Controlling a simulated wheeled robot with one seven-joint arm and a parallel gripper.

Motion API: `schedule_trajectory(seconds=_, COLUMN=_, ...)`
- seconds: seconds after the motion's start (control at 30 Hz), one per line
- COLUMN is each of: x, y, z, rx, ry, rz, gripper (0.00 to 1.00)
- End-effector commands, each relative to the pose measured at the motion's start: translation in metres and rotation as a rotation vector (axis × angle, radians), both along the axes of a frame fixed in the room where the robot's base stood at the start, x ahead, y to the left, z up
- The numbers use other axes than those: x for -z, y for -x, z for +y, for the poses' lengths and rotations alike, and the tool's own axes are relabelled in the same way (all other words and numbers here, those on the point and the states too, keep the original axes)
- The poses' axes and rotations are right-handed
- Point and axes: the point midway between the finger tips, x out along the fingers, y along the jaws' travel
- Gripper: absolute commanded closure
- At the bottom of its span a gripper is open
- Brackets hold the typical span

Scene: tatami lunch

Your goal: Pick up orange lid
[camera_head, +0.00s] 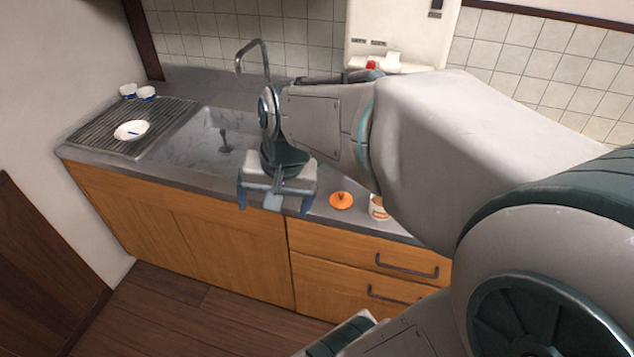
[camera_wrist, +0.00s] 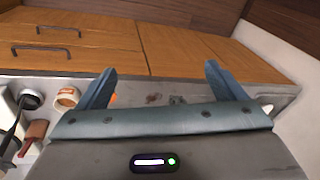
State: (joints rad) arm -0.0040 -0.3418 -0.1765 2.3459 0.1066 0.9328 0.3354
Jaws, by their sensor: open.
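The orange lid (camera_head: 341,200) is a round disc with a small knob on top. It lies on the grey counter near its front edge, right of the sink, in the head view. In the wrist view only a sliver of orange (camera_wrist: 112,98) shows beside the left finger; the finger hides the rest. My gripper (camera_head: 273,205) is open and empty. It hangs at the counter's front edge, to the left of the lid and apart from it. In the wrist view its two fingers (camera_wrist: 160,85) are spread wide with nothing between them.
A white and orange cup (camera_head: 379,207) stands just right of the lid, partly behind my arm. The sink (camera_head: 205,140) and tap (camera_head: 252,55) are to the left. A drying rack (camera_head: 165,118) holds a white bowl (camera_head: 130,131). Drawers (camera_head: 330,250) are below the counter.

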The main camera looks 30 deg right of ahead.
Motion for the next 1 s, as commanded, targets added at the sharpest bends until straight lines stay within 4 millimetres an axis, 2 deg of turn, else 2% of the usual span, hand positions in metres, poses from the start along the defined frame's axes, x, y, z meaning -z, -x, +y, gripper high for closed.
schedule_trajectory(seconds=0.03, x=0.006, y=-0.014, z=-0.012, rx=0.126, ry=-0.045, rz=0.04, gripper=0.11)
schedule_trajectory(seconds=0.2, x=0.025, y=-0.054, z=-0.053, rx=0.561, ry=-0.166, rz=0.153, gripper=0.11)
schedule_trajectory(seconds=0.37, x=0.049, y=-0.086, z=-0.101, rx=0.975, ry=-0.227, rz=0.241, gripper=0.11)
schedule_trajectory(seconds=0.5, x=0.072, y=-0.107, z=-0.147, rx=1.335, ry=-0.242, rz=0.292, gripper=0.11)
schedule_trajectory(seconds=0.7, x=0.101, y=-0.127, z=-0.21, rx=1.794, ry=-0.219, rz=0.301, gripper=0.11)
schedule_trajectory(seconds=0.8, x=0.11, y=-0.132, z=-0.233, rx=1.959, ry=-0.201, rz=0.283, gripper=0.11)
schedule_trajectory(seconds=1.0, x=0.119, y=-0.138, z=-0.257, rx=2.135, ry=-0.181, rz=0.25, gripper=0.11)
